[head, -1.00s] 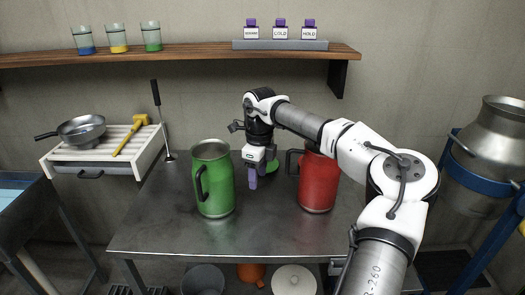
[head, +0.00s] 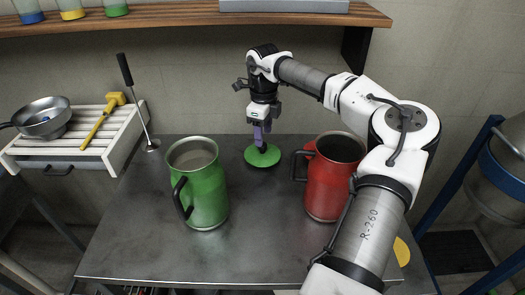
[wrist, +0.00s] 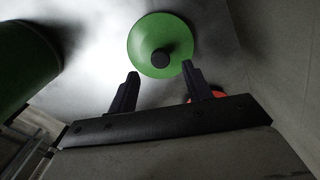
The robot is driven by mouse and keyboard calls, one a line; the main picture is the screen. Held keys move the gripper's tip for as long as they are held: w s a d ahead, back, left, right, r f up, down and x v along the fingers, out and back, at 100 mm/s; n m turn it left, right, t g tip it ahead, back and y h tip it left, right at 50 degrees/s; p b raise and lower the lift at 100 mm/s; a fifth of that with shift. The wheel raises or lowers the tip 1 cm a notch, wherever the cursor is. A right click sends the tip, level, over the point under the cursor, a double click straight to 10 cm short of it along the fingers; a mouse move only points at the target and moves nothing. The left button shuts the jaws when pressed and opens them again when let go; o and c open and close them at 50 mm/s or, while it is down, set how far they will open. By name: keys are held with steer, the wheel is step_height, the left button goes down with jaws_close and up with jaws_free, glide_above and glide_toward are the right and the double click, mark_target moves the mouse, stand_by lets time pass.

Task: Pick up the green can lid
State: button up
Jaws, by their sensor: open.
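The green can lid (head: 274,160) lies flat on the metal table, near its back edge, between the green can and the red can. In the wrist view the lid (wrist: 143,57) is a green disc with a dark round knob (wrist: 161,58). My gripper (head: 262,148) points down over the lid and hides part of it, including the knob, in the head view. In the wrist view my gripper (wrist: 160,78) is open, its two dark fingers apart, with nothing between them and the lid beyond the tips. I cannot tell the exact height above the knob.
The green can (head: 205,195) stands open to the left of the lid, and the red can (head: 325,190) stands open to the right. A yellow disc (head: 401,251) shows partly behind my arm. A wooden shelf (head: 180,19) runs along the wall above.

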mark_target(262, 151)
step_height(262, 151, down, 5)
steer(key=shift+w+a+f+p, duration=0.1)
steer(key=shift+a+f+p, duration=0.05)
steer(key=shift+p, duration=0.6)
steer(key=c, duration=1.1)
